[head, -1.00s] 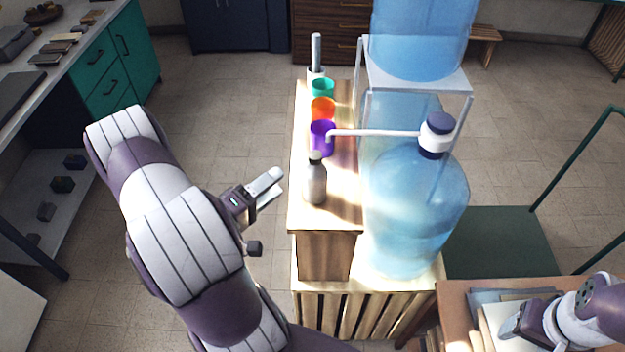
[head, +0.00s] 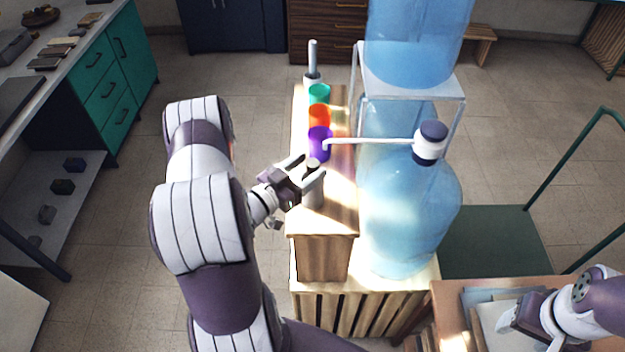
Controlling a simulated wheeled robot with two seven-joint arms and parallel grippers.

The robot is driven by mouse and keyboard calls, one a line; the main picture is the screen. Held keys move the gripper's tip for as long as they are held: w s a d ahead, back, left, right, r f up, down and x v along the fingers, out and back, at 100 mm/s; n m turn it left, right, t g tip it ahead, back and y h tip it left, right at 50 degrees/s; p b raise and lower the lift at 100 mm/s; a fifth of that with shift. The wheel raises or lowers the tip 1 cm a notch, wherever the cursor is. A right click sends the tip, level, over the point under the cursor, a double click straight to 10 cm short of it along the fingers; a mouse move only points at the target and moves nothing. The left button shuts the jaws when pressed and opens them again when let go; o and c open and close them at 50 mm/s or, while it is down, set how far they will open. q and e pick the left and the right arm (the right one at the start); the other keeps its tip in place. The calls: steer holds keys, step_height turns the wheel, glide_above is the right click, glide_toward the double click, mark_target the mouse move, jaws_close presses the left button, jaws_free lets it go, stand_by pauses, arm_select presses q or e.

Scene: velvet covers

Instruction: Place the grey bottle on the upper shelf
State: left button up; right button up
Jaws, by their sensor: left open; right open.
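The grey bottle (head: 315,195) stands upright near the front end of the narrow wooden top (head: 333,215). My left gripper (head: 311,168) is open at the bottle's upper part, with a finger on either side of its cap as seen from above. The gripper partly hides the bottle, and I cannot tell whether the fingers touch it. My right gripper (head: 510,318) is at the lower right above papers; its fingers are hard to make out. I cannot tell which surface is the upper shelf.
Purple (head: 319,143), orange (head: 319,116) and teal (head: 319,93) cups stand in a row behind the bottle. A large blue water jug (head: 405,215) with a pump spout (head: 375,141) stands to the right. Another jug (head: 415,45) sits on a white stand (head: 410,84).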

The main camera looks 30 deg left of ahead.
arm_select(q)
steer(key=shift+x, duration=1.25)
steer(key=shift+s, duration=0.1)
jaws_close()
steer(key=shift+a+r, duration=0.1)
